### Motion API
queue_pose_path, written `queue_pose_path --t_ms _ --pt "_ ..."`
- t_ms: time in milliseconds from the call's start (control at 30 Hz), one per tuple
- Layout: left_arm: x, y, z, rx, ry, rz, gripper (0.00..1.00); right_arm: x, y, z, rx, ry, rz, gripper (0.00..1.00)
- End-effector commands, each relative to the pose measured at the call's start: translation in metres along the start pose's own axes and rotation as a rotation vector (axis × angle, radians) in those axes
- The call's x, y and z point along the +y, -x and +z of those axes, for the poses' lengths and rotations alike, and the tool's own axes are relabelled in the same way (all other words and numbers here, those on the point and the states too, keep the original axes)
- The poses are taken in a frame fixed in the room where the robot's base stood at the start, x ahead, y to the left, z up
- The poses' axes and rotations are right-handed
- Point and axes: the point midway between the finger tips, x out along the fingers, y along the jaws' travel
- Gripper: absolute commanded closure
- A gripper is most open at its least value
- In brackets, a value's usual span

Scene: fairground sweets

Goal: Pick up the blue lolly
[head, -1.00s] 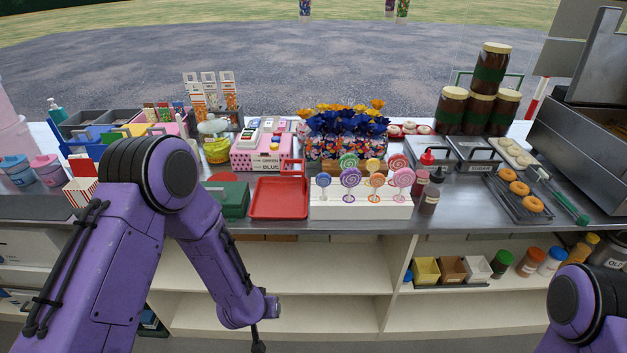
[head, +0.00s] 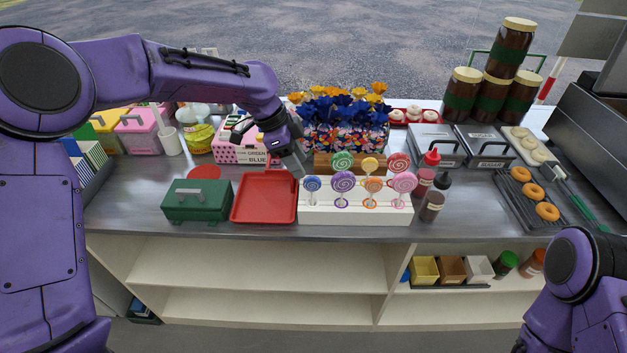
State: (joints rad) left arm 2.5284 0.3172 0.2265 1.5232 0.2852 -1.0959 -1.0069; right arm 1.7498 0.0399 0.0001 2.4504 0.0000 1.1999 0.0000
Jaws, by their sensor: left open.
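The blue lolly (head: 312,184) is a small swirled disc on a stick. It stands upright at the left end of the front row in the white lolly stand (head: 356,217). My left gripper (head: 294,168) is open and empty, pointing down just above and to the left of the blue lolly. It looks apart from the lolly, though its exact depth is hard to judge. The right arm (head: 572,275) shows at the lower right, with its gripper out of the picture.
Close by in the stand are a purple lolly (head: 342,182), a green lolly (head: 342,160) and several others. A red tray (head: 264,215) lies left of the stand, beside a green box (head: 196,203). Flowers (head: 346,112) stand behind. Sauce bottles (head: 431,206) stand to the right.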

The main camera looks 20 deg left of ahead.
Motion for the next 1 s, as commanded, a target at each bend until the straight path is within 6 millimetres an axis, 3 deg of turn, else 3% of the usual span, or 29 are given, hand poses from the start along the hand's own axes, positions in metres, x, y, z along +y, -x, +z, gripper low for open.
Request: queue_pose_path --t_ms 400,667,700,833,1000 --pt "-0.001 -0.061 -0.008 -0.002 0.005 0.001 0.53 0.002 0.02 -0.009 0.001 0.0 0.0 0.57" --pt "-0.001 -0.07 -0.007 0.0 0.006 -0.002 0.53 0.002 0.02 -0.008 0.001 0.0 0.0 0.57" --pt "-0.001 -0.07 -0.007 0.0 0.006 -0.002 0.56 0.002 0.02 -0.008 0.001 0.0 0.0 0.57" --pt "-0.001 -0.07 -0.007 0.0 0.006 -0.002 0.99 0.002 0.02 -0.008 0.0 0.0 0.0 0.57" --pt "-0.001 -0.07 -0.007 0.0 0.006 -0.002 1.0 0.002 0.02 -0.008 0.001 0.0 0.0 0.57"
